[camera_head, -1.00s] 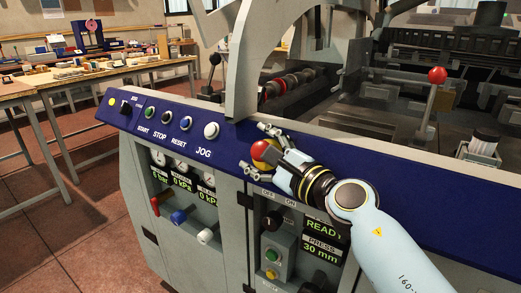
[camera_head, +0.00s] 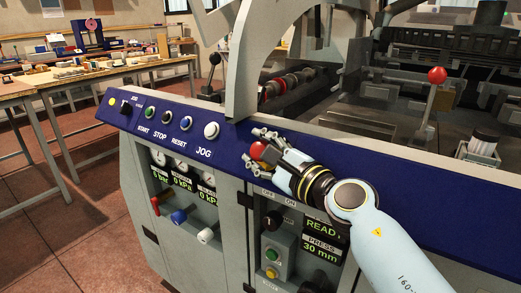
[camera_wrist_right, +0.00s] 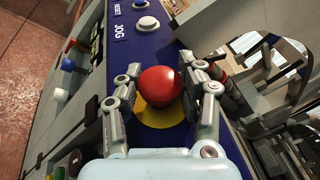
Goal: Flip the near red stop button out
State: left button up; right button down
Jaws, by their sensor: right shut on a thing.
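The near red stop button (camera_head: 258,150) is a round red knob on a yellow disc, set on the dark blue panel right of the JOG button. It also shows in the right wrist view (camera_wrist_right: 159,87), with the yellow disc (camera_wrist_right: 157,115) under it. My right gripper (camera_head: 256,149) has a finger on each side of the knob and is shut on it. In the right wrist view the right gripper (camera_wrist_right: 160,90) has its fingers at the left and right of the red ball. My left gripper is not in view.
The dark blue panel (camera_head: 350,173) also carries the white JOG button (camera_head: 211,130) and several other buttons to the left. Below are valves, gauges and a READY display (camera_head: 322,228). A red-knobbed lever (camera_head: 437,76) stands behind at right. Grey frame (camera_head: 243,70) rises behind the panel.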

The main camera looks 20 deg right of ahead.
jog(key=shift+s+a+r, duration=0.15)
jog(key=shift+a+r, duration=0.1)
jog(key=shift+r, duration=0.05)
jog(key=shift+f, duration=0.1)
jog(key=c, duration=1.1)
grip_release()
jog(key=o, duration=0.4)
jog(key=shift+s+a, duration=0.1)
jog(key=shift+c, duration=0.2)
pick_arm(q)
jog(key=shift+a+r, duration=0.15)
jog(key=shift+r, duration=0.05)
pick_arm(e)
jog(key=shift+s, duration=0.3)
jog(key=v, duration=1.1)
jog(key=shift+s+d, duration=0.15)
jog(key=shift+d, duration=0.1)
